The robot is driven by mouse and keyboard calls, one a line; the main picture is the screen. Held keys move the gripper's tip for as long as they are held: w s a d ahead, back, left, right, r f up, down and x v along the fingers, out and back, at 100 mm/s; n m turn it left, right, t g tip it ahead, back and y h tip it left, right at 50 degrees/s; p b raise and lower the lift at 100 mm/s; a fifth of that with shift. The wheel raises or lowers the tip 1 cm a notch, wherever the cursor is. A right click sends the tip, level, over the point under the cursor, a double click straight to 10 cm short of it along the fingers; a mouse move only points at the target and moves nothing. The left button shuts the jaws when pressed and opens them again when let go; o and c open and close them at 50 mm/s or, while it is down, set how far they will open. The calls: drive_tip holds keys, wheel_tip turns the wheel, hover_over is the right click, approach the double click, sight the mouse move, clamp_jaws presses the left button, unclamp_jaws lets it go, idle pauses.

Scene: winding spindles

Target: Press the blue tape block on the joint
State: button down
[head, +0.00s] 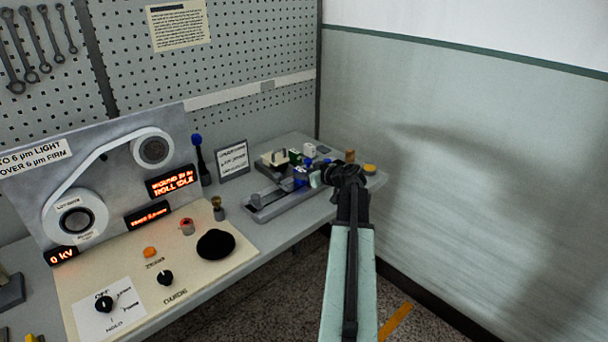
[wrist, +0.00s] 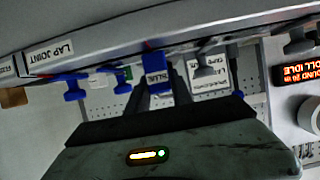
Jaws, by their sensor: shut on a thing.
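My gripper (head: 318,178) reaches over the far end of the bench in the head view. In the wrist view its dark fingers (wrist: 161,92) are closed on the blue tape block (wrist: 154,60), which carries a small label reading BLUE. The block lies near a grey bar or edge; I cannot tell whether they touch. A label reading LAP JOINT (wrist: 50,52) is on the left in the wrist view. The joint surface itself is hidden or too small to make out. In the head view, blue parts (head: 301,177) show just left of the gripper.
A grey fixture (head: 272,206) lies on the bench beside the gripper. A white sign (head: 233,160), a blue-topped post (head: 197,141) and the control panel (head: 190,262) stand to the left. A yellow disc (head: 370,169) sits at the right end. A wall closes the right side.

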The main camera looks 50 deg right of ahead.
drive_tip(key=shift+r+p, duration=4)
drive_tip(key=shift+r, duration=0.1)
drive_tip(key=shift+f, duration=0.15)
